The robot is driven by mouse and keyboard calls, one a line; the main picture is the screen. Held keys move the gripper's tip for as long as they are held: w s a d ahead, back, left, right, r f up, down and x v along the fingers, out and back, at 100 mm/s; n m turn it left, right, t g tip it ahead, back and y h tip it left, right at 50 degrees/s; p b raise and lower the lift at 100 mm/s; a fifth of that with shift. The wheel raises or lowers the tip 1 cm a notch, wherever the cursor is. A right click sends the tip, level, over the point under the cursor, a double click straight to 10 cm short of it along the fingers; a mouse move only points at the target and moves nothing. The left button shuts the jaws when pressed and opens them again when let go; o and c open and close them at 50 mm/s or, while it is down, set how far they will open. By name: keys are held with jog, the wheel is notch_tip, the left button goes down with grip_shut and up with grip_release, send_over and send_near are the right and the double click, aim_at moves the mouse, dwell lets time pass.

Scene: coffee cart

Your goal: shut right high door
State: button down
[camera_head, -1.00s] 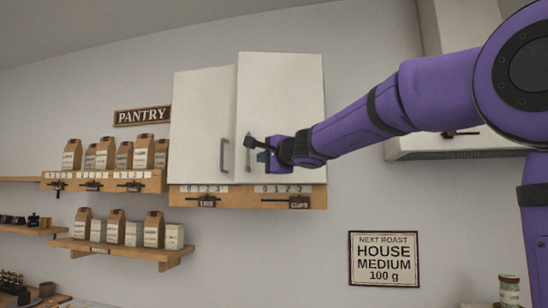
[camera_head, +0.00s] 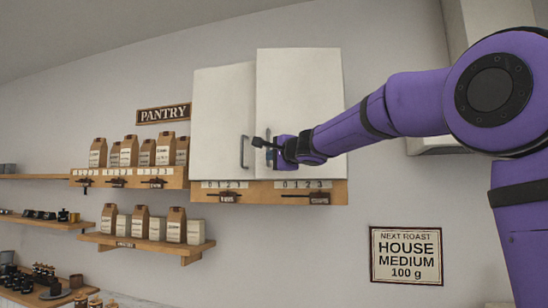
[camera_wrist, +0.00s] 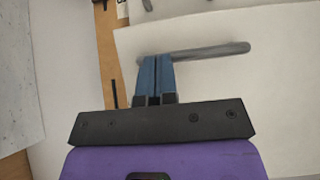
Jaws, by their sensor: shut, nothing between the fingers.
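The right high door (camera_head: 305,95) is a white panel on the wall cabinet. It stands forward of the left door (camera_head: 222,110), so it looks slightly ajar. My gripper (camera_head: 268,148) is at the lower left of this door, by its handle, and partly covers that handle. In the wrist view, the blue fingers (camera_wrist: 155,62) are together with nothing held between them. Their tips overlap the left part of the grey bar handle (camera_wrist: 210,49) on the white door (camera_wrist: 255,95). I cannot tell whether they touch it.
The left door has its own handle (camera_head: 243,152). A wooden rail (camera_head: 262,197) with labels and sliders runs under the cabinet. Shelves with paper bags (camera_head: 140,222) are to the left. A range hood (camera_head: 435,146) is at the right, behind my arm.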

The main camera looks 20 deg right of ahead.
jog(key=w, duration=0.3)
jog(key=w+d, duration=0.1)
jog(key=w, duration=0.1)
jog(key=shift+w+f, duration=0.1)
jog(key=shift+w, duration=0.25)
jog(key=shift+w+d, duration=0.1)
jog(key=shift+w, duration=0.2)
jog(key=shift+r, duration=0.3)
jog(key=shift+d, duration=0.1)
